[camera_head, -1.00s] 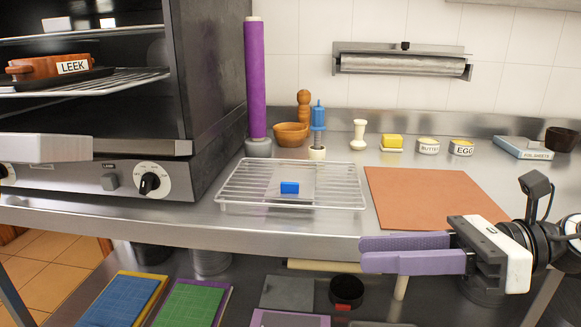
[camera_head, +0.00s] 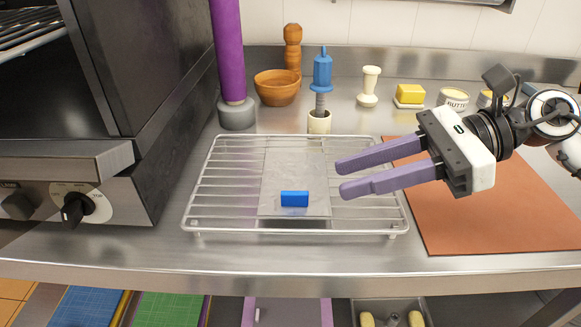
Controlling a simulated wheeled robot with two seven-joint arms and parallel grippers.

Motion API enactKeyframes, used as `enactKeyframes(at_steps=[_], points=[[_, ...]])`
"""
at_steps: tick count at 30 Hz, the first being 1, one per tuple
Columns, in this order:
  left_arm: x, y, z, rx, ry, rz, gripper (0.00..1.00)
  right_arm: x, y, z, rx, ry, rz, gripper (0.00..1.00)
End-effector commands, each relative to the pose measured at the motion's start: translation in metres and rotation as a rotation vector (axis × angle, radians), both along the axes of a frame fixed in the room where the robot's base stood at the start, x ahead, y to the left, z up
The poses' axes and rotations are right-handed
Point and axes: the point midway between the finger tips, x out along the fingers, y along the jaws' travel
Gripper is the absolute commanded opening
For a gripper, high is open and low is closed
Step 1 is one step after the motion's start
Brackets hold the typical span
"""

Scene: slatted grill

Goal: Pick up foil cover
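The foil cover (camera_head: 296,178) is a thin, greyish, see-through-looking sheet lying on the wire rack (camera_head: 215,185). A small blue block (camera_head: 294,199) sits on its near part. My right gripper (camera_head: 338,178) has purple fingers that point left, over the right part of the rack, near the sheet's right edge. Its fingers are a little apart with nothing between them. My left gripper is not in view.
An orange-brown board (camera_head: 490,215) lies right of the rack, under my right arm. An oven (camera_head: 100,160) stands at the left. Behind the rack are a purple roll (camera_head: 229,50) on a stand, a wooden bowl (camera_head: 277,87) and a blue-handled tool (camera_head: 322,75).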

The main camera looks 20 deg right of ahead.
Motion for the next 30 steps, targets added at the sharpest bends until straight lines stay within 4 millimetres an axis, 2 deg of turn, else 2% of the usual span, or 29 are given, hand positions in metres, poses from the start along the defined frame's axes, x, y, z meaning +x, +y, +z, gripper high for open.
enactKeyframes(at_steps=[3, 11, 21, 29, 30], points=[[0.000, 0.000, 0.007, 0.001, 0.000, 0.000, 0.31, 0.004, 0.015, -0.003, 0.004, -0.001, 0.002, 0.30], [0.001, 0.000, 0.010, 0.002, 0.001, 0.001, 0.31, 0.009, 0.032, -0.011, 0.003, -0.001, 0.002, 0.30], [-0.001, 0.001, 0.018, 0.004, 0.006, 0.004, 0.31, 0.024, 0.070, -0.028, 0.003, -0.001, 0.001, 0.30], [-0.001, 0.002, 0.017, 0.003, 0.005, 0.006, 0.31, 0.025, 0.073, -0.032, 0.001, -0.001, 0.000, 0.30], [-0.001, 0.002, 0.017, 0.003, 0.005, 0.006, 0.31, 0.025, 0.073, -0.032, 0.001, -0.001, 0.000, 0.26]])
